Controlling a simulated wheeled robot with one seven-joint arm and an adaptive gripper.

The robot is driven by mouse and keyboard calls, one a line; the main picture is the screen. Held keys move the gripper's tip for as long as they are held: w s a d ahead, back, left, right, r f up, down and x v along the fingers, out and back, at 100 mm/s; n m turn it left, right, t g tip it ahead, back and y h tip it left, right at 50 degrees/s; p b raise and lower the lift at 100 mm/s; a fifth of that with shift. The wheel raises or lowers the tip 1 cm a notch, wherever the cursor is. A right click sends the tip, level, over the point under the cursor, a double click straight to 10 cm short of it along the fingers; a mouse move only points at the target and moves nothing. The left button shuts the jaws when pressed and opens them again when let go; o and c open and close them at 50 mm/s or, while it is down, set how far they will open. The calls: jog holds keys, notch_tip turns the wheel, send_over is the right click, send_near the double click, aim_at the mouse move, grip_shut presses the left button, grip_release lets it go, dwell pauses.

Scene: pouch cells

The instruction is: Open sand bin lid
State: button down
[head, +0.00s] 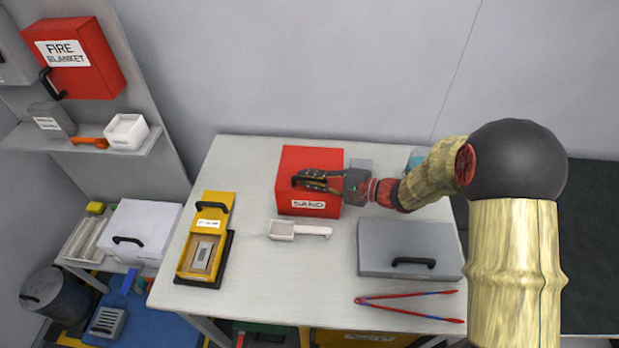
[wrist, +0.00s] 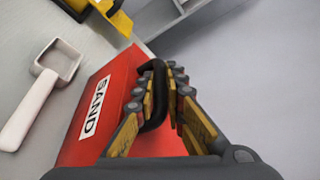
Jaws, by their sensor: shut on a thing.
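The red sand bin (head: 309,208) stands at the back middle of the table, with a white SAND label on its front. Its lid (head: 312,160) looks closed. A black handle (wrist: 154,92) arches up from the lid; it also shows in the head view (head: 296,181). My gripper (head: 308,181) reaches in from the right over the lid. In the wrist view, my gripper (wrist: 166,80) has its fingers on both sides of the handle and is shut on it. The fingers hide part of the handle and lid.
A white scoop (head: 300,229) lies in front of the bin. A yellow case (head: 184,266) is at the left, a grey box (head: 409,235) at the right, and red tongs (head: 410,309) lie at the front right. The wall is close behind the bin.

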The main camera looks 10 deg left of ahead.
dwell(0.4)
jog(key=shift+w+r+m+p, duration=0.2)
jog(key=shift+r+m+p, duration=0.1)
jog(key=shift+r+p, duration=0.7)
jog(key=r+p, duration=0.1)
jog(key=p, duration=0.1)
jog(key=w+r+m+g+p, duration=0.1)
jog(key=p, duration=0.1)
jog(key=r+m+p, duration=0.1)
jog(key=r+p, duration=0.1)
jog(key=shift+w+h, duration=0.35)
jog(key=shift+h, duration=0.05)
jog(key=w+r+m+g+p, duration=0.3)
jog(key=w+p, duration=0.3)
jog(key=w, duration=0.3)
jog(key=w+a+r+m+g+p, duration=0.1)
jog(key=w+r+m+p, duration=0.3)
jog(key=w, duration=0.6)
jog(key=shift+m+g+h+p, duration=0.3)
jog(key=shift+m+g+p, duration=0.2)
jog(key=shift+g+p, duration=0.4)
jog(key=shift+a, duration=0.1)
jog(key=c, duration=2.1)
grip_release()
jog(key=shift+c, duration=0.2)
